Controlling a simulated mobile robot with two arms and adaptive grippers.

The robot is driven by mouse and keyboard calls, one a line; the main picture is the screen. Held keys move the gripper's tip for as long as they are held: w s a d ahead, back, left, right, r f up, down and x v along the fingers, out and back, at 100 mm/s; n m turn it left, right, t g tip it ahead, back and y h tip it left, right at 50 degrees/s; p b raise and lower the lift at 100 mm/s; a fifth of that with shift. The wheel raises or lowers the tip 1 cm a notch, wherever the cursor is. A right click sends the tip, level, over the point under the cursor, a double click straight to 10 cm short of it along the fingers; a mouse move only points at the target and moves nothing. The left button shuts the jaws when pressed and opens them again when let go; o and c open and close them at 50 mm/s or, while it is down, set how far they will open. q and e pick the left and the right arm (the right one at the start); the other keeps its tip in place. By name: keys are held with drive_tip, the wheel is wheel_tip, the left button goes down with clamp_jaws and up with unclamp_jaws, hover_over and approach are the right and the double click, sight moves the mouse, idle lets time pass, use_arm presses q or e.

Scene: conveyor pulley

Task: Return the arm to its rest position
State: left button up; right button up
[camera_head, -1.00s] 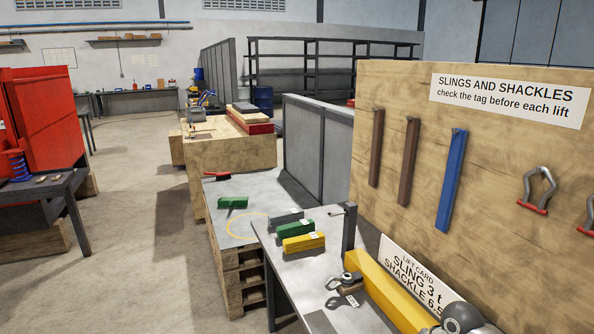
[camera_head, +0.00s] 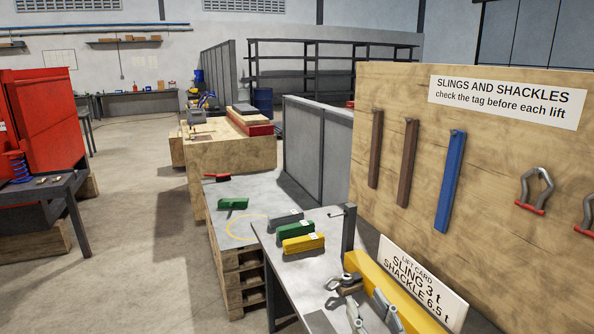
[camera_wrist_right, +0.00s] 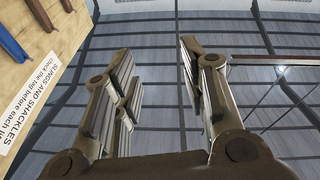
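My right gripper (camera_head: 371,312) shows at the bottom of the head view, with its fingers apart and pointing up. In the right wrist view my right gripper (camera_wrist_right: 157,70) is open, with nothing between its fingers. Part of the bench and a shackle (camera_head: 346,281) lie behind it in the head view. My left gripper is not in view.
A board with hanging slings (camera_head: 450,185) and shackles (camera_head: 536,190) stands close on the right. A yellow beam (camera_head: 402,300) and a lift card (camera_head: 422,279) lie below it. Green (camera_head: 296,231) and yellow (camera_head: 303,243) slings rest on the bench.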

drive_tip(key=s+d+f+m+g+h, duration=0.3)
drive_tip(key=s+d+f+g+h, duration=0.15)
drive_tip(key=f, duration=0.25)
drive_tip(key=s+d+f+m+g+h, duration=0.3)
drive_tip(key=s+d+f+h, duration=0.2)
drive_tip(key=d+f, duration=0.15)
drive_tip(key=s+a+f+n+g+y, duration=0.15)
drive_tip(key=s+f+g, duration=0.3)
drive_tip(key=s, duration=0.45)
drive_tip(key=s+a+f+n+g+y, duration=0.15)
drive_tip(key=s+f+g, duration=0.3)
drive_tip(key=s, duration=0.45)
wheel_tip(320, 180, down, 30)
drive_tip(key=s+a+b, duration=0.1)
drive_tip(key=b, duration=0.2)
drive_tip(key=s+d+f+g+b, duration=0.2)
drive_tip(key=s+d+f+b, duration=0.1)
drive_tip(key=s+f, duration=1.4)
wheel_tip(320, 180, down, 3)
drive_tip(key=shift+s+r, duration=0.1)
drive_tip(key=shift+s, duration=0.2)
